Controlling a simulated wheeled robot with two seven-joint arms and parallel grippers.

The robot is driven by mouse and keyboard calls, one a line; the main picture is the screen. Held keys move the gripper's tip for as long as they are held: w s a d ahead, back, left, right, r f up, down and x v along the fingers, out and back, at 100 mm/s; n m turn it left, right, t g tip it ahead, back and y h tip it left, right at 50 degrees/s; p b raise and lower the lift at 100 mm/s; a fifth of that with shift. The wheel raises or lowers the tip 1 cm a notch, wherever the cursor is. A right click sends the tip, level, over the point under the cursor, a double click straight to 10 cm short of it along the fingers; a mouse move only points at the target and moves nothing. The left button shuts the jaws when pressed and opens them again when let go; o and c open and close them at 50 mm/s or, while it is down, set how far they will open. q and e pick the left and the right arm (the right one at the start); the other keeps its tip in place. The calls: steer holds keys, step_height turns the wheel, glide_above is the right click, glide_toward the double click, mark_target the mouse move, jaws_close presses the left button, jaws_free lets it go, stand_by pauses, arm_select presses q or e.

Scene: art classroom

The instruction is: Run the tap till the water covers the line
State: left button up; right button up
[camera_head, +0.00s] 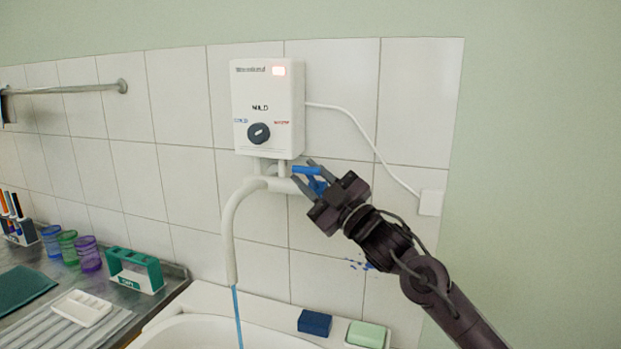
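A white water heater (268,106) hangs on the tiled wall, with a dark knob and a lit red light. Below it is a white tap with a curved spout (230,230) and a blue handle (305,170). A thin blue stream of water (237,312) runs from the spout into the white basin (160,340). Only the basin's back rim and part of its inside show; the water level and the line are out of view. My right gripper (302,171) is at the blue handle, fingers spread apart with blue between or just behind them. My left gripper is not in view.
A blue sponge (314,322) and a green soap bar (367,334) lie on the basin's back ledge. To the left, a metal counter holds coloured cups (68,248), a green holder (135,270) and a white tray (81,308). A white cable runs to a wall box (431,203).

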steer(key=shift+s+d+f, duration=0.2)
steer(key=shift+d+f, duration=0.05)
steer(key=shift+d, duration=0.05)
steer(key=b+v, duration=0.2)
steer(key=v, duration=0.5)
